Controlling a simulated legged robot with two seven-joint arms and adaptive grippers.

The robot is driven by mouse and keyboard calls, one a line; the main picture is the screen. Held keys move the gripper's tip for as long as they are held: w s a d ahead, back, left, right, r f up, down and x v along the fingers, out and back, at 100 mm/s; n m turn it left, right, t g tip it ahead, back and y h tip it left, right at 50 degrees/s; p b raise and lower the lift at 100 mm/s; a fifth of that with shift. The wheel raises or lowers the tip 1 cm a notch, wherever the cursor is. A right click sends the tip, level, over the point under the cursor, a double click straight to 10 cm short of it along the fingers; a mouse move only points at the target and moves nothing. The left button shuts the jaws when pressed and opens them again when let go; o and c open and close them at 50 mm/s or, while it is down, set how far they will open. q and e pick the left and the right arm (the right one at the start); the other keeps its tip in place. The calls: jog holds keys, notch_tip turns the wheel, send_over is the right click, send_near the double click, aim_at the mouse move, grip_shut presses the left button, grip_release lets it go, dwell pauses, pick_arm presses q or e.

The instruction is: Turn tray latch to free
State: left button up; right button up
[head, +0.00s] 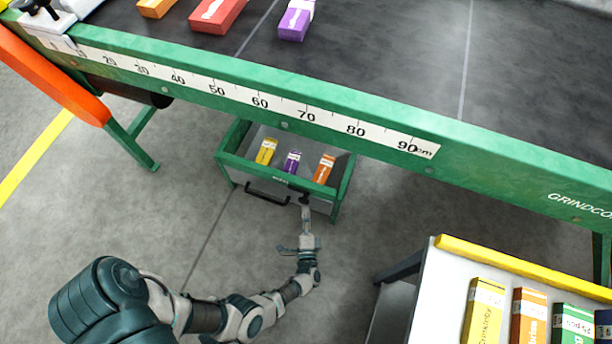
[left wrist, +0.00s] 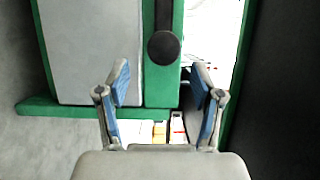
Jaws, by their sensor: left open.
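The green tray (head: 338,188) hangs under the machine's bench, with a yellow, a purple and an orange box inside. The tray latch (head: 304,198) is a small dark part at the right of the tray's front. In the left wrist view the latch (left wrist: 164,47) shows as a round black knob with a dark bar, on a green strip. My left gripper (head: 306,212) is just in front of the latch. In the left wrist view, its blue-padded fingers (left wrist: 160,80) are apart, with the knob slightly above the gap between them. I cannot tell whether they touch it. My right gripper is not in view.
A black handle (head: 267,195) is on the tray front, left of the latch. The green bench rail (head: 250,88) with its ruler runs above the tray. A white table (head: 445,270) with several boxes stands at the lower right. The floor left of the tray is clear.

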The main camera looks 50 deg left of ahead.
pick_arm(q)
jog(key=v, duration=0.6)
jog(key=shift+d, duration=0.3)
jog(key=shift+s, duration=0.15)
